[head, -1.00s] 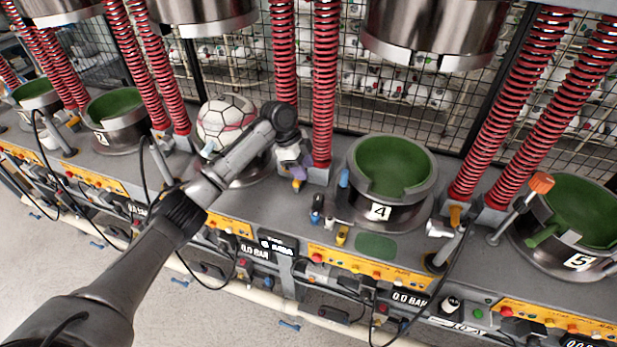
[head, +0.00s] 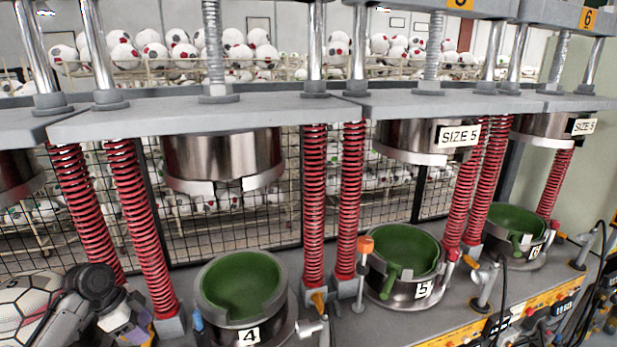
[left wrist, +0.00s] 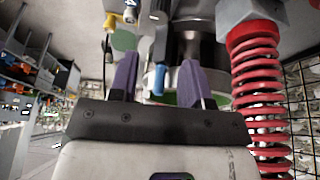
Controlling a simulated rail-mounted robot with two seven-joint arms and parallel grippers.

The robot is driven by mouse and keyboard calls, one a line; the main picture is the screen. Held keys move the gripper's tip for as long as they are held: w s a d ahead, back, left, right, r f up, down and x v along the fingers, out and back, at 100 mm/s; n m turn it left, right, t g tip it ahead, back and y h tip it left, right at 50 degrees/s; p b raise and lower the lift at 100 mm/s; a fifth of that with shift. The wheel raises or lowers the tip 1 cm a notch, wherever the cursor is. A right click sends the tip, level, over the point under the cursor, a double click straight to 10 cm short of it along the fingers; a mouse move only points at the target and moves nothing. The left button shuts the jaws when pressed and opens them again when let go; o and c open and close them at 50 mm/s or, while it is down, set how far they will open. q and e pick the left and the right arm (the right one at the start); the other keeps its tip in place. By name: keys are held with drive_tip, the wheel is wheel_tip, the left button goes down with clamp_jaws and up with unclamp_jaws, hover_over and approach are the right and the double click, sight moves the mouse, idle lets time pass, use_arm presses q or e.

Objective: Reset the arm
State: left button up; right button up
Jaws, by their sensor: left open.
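My left gripper (head: 130,330) is at the lower left of the head view, cut off low in the picture, between a ball and the number 4 press. In the left wrist view its two purple fingers (left wrist: 160,78) are apart, with nothing held between them. The soccer ball (head: 22,308) is at the lower left corner, partly hidden by my arm. The number 4 press bowl (head: 285,318), lined in green, is empty and stands right of the gripper. A red spring (left wrist: 258,90) is close on the right in the left wrist view. My right gripper is not in view.
The number 5 bowl (head: 388,295) and number 6 bowl (head: 535,254) stand empty further right. Red springs (head: 140,225) rise between the presses, and a raised upper die (head: 222,160) hangs above the number 4 bowl. Wire mesh and ball racks (head: 160,60) are behind.

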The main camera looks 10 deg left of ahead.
use_arm(q)
wheel_tip(320, 180, up, 10)
drive_tip(key=w+d+n+t+y, duration=0.2)
drive_tip(key=w+n+t+y, duration=0.1)
drive_tip(key=n+t+y, duration=0.35)
drive_tip(key=s+d+n+t, duration=0.25)
drive_tip(key=s+d, duration=0.45)
drive_tip(key=d, duration=0.4)
drive_tip(key=s+d+f+n+g+h, duration=0.1)
drive_tip(key=s+d+f+g, duration=0.35)
drive_tip(key=s+f, duration=1.15)
drive_tip(key=s+d+f+g+h, duration=0.25)
drive_tip(key=s+d+f, duration=0.25)
drive_tip(key=s+f, duration=1.05)
wheel_tip(320, 180, up, 27)
drive_tip(key=s+y+p, duration=0.1)
drive_tip(key=s+p, duration=0.2)
drive_tip(key=p, duration=2.1)
drive_tip(key=shift+a+p, duration=0.2)
drive_tip(key=shift+p, duration=0.2)
